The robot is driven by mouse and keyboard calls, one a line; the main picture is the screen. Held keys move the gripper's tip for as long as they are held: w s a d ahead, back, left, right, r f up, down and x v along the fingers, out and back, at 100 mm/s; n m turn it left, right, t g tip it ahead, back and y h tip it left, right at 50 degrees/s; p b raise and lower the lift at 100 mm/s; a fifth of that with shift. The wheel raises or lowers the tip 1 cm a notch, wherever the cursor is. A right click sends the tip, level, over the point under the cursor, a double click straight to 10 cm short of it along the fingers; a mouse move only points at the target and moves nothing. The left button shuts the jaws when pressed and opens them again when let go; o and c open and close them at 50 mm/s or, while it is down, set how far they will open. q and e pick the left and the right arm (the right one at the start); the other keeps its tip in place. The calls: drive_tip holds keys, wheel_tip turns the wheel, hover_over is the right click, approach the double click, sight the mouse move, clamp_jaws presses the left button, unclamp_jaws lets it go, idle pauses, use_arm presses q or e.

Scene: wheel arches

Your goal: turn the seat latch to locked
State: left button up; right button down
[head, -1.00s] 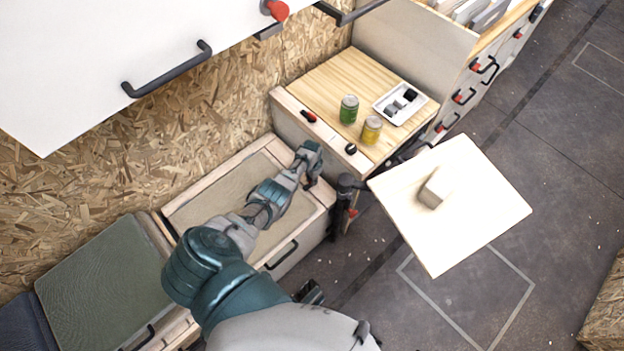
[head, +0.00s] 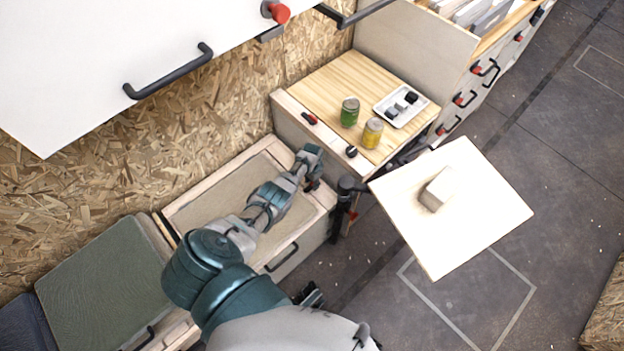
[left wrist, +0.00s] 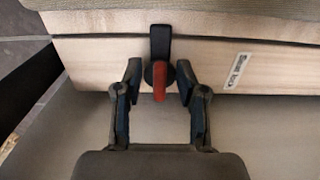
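The seat latch (left wrist: 159,82) shows in the left wrist view as a red lever hanging down in front of a black upright plate, on the pale wooden front edge of the seat box. A label reading "Seat lock" (left wrist: 234,70) is to its right. My left gripper (left wrist: 160,78) is open, with one finger on each side of the red lever. The right finger is close to the lever; I cannot tell whether it touches. A dark part (head: 311,295) behind my arm may be my right gripper.
A swivel table (head: 480,225) with a pale block (head: 437,190) stands right of the seat box. A white overhead cabinet (head: 80,70) is at upper left.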

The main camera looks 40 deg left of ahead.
sight(312, 183)
use_arm(q)
drive_tip(key=shift+w+a+r, duration=0.1)
drive_tip(key=shift+r, duration=0.45)
wheel_tip(312, 183, up, 11)
drive_tip(key=shift+f, duration=0.2)
use_arm(e)
drive_tip(key=shift+w, duration=0.1)
